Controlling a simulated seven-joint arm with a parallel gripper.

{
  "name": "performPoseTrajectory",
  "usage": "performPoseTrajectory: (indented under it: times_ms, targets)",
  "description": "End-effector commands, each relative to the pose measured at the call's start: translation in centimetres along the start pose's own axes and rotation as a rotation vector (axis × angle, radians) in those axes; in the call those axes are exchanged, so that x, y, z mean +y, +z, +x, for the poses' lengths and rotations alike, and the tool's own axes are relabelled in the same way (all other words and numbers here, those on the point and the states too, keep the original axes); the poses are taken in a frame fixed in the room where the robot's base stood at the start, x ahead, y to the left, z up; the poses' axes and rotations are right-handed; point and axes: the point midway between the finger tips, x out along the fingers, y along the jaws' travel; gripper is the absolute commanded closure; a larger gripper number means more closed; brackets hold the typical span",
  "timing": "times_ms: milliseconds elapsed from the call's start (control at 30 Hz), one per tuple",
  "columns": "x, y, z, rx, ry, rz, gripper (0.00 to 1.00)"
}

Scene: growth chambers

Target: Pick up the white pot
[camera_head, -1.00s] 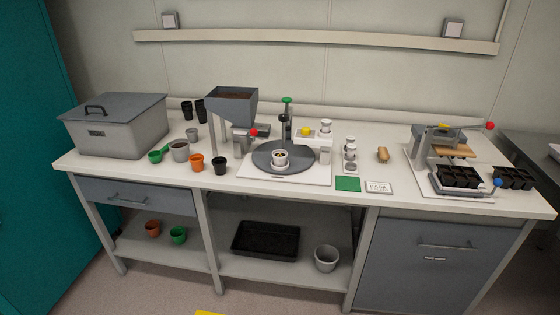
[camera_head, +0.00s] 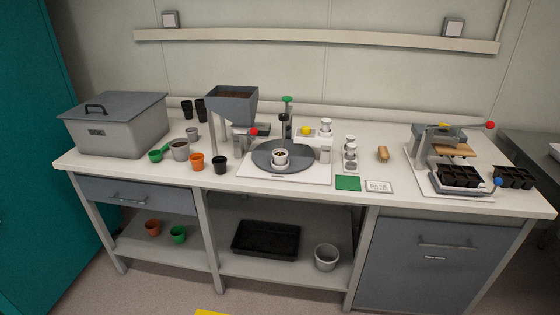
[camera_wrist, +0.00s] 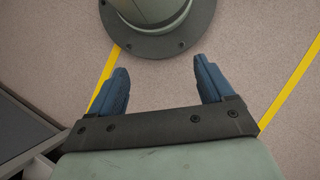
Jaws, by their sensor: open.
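A white pot (camera_head: 280,160) with dark soil in it stands upright on the round grey turntable (camera_head: 262,160) at the middle of the bench, in the head view. My gripper (camera_wrist: 162,78) shows only in the wrist view, with its two blue fingers apart and nothing between them. It is over the pinkish floor, away from the bench top. The pot is not in the wrist view, and the gripper is not in the head view.
A soil hopper (camera_head: 232,104) stands behind and left of the turntable. An orange pot (camera_head: 197,162) and a black pot (camera_head: 219,164) stand to its left. A green square (camera_head: 348,183) and a label card (camera_head: 379,187) lie at the front right. A press (camera_head: 450,155) with black trays is farther right.

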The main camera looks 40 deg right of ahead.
Motion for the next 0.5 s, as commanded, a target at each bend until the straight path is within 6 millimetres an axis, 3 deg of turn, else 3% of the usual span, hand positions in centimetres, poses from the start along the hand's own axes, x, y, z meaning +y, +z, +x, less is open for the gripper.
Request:
performPoseTrajectory:
  times_ms: [100,500]
  targets:
    - [0.5,-2.9,-3.0,0.029,-0.027,0.082,0.19]
    - [3.8,-9.6,-13.6,0.102,-0.116,0.348,0.19]
